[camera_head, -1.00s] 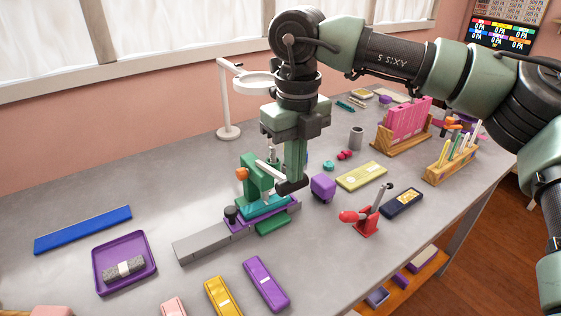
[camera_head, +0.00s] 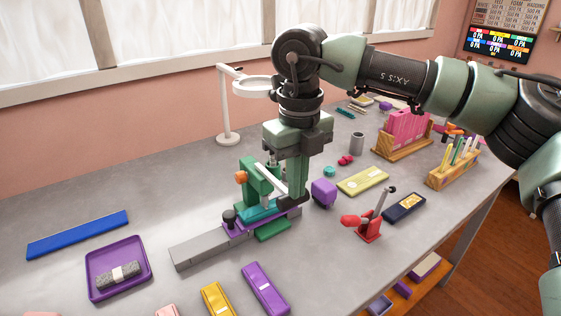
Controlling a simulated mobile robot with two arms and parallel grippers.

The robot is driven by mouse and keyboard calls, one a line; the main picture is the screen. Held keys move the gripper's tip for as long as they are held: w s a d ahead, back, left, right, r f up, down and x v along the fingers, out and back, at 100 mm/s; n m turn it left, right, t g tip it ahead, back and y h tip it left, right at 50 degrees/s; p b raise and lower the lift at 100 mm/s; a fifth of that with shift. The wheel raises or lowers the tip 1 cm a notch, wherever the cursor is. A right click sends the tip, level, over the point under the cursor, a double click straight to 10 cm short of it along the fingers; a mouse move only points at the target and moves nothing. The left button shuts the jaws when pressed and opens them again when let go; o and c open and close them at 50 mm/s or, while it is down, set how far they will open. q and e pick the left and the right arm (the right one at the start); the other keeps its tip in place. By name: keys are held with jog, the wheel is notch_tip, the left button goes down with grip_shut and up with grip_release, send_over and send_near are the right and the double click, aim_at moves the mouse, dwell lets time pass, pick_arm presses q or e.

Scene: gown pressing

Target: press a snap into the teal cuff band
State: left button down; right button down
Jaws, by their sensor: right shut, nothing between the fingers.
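The teal cuff band (camera_head: 254,214) lies on the purple bed of the green press (camera_head: 250,178). The press has an orange knob on its left and a pale lever (camera_head: 269,180) that slopes down to the right. My right gripper (camera_head: 293,200) points down, shut and empty, at the low end of the lever. It appears to touch the lever, but the exact contact is hidden. The snap and the press's tip over the band are too small or covered to make out. My left gripper is out of view.
A grey rail (camera_head: 205,248) extends left from the press. A purple block (camera_head: 323,192) stands close right of my gripper, with a red hand tool (camera_head: 366,225) farther right. A purple tray (camera_head: 118,292) holds a grey roll. A lamp (camera_head: 225,110) stands behind.

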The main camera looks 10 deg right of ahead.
jog(key=shift+f+b, duration=0.85)
jog(key=shift+f, duration=0.5)
jog(key=shift+f+b, duration=0.55)
jog(key=shift+f, duration=0.15)
jog(key=shift+r, duration=0.15)
jog(key=shift+r+p, duration=0.35)
jog(key=shift+r, duration=0.2)
jog(key=shift+r+p, duration=0.95)
jog(key=shift+r, duration=0.45)
